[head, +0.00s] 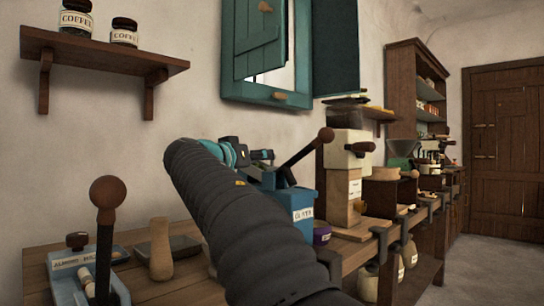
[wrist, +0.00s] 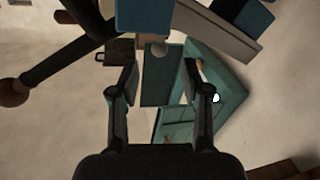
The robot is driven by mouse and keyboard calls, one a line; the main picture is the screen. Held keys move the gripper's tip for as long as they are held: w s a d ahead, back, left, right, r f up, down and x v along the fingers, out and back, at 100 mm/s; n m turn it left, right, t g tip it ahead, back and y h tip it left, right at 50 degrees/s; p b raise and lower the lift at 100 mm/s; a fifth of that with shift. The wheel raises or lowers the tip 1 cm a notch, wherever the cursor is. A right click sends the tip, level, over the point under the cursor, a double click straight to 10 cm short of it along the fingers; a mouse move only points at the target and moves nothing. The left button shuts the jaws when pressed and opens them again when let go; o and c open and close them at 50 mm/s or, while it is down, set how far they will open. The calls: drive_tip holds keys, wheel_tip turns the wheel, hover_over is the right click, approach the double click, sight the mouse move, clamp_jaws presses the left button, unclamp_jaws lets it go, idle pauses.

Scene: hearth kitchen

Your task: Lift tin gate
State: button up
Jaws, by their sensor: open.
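I cannot clearly make out a tin gate in either view. A blue machine (head: 301,204) with a partly readable label and a raised, ball-ended lever (head: 304,152) stands on the bench, partly hidden behind my arm. In the wrist view, blue machine parts (wrist: 145,16) fill the top, with the dark lever (wrist: 62,60) at left.
A teal shuttered window (head: 265,95) is on the wall behind. A shelf (head: 100,57) with coffee jars hangs at upper left. Another lever device (head: 88,278) stands front left near a wooden tamper (head: 160,250). A cream grinder (head: 345,155) stands beyond the blue machine. Floor at right is clear.

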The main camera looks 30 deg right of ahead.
sight(272, 165)
drive_tip(key=p+x, duration=0.1)
drive_tip(key=x, duration=0.5)
drive_tip(key=shift+w+d, duration=0.15)
drive_tip(key=shift+d, duration=0.15)
clamp_jaws()
